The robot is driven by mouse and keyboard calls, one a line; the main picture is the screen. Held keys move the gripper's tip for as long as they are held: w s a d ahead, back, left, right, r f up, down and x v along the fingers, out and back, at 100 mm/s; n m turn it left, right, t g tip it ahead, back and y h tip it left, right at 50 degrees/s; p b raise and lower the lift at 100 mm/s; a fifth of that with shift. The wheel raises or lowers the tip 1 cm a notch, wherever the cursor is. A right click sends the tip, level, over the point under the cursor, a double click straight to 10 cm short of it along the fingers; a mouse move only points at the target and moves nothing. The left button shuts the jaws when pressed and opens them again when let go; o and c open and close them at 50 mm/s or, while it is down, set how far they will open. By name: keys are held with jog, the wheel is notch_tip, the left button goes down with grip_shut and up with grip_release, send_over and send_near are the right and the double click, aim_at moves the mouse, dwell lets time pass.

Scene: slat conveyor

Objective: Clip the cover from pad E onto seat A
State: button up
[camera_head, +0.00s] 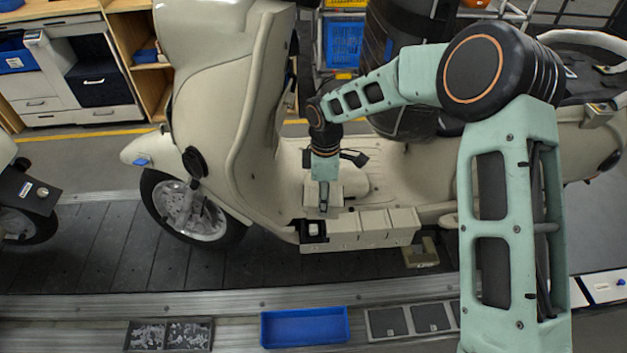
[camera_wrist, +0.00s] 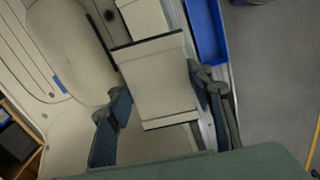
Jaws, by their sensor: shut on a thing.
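My gripper (camera_head: 324,206) is shut on a cream cover (camera_head: 335,197), just above the left end of a cream row on the scooter's side. In the wrist view the cover (camera_wrist: 157,80) is a cream plate with dark edging, between the two fingers of my gripper (camera_wrist: 162,108). Below it in the head view, a dark open seat (camera_head: 312,229) shows at the row's left end; no letter is readable. Cream covered places (camera_head: 373,227) continue to its right. The cover's underside and its gap to the seat are hidden.
A cream scooter (camera_head: 245,100) stands on the dark slat conveyor (camera_head: 110,250). In front are a blue tray (camera_head: 305,328), a dark bin of small parts (camera_head: 168,335) and grey square pads (camera_head: 386,322).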

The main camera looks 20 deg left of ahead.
aim_at(313, 227)
jog(key=shift+s+a+r+n, duration=0.15)
jog(key=shift+s+a+n, duration=0.15)
jog(key=shift+a, duration=0.3)
jog(key=shift+s+a+r+n, duration=0.15)
jog(key=shift+a+n, duration=0.15)
jog(key=shift+a, duration=0.25)
jog(key=shift+a+f, duration=0.1)
jog(key=shift+f, duration=0.1)
jog(key=shift+f+b, duration=0.95)
jog(key=shift+f, duration=0.9)
jog(key=shift+f+b, duration=0.25)
jog(key=shift+b, duration=0.05)
jog(key=shift+f+b, duration=2.7)
jog(key=shift+f, duration=0.9)
jog(key=shift+f+b, duration=0.55)
jog(key=shift+b, duration=0.1)
jog(key=o, duration=1.2)
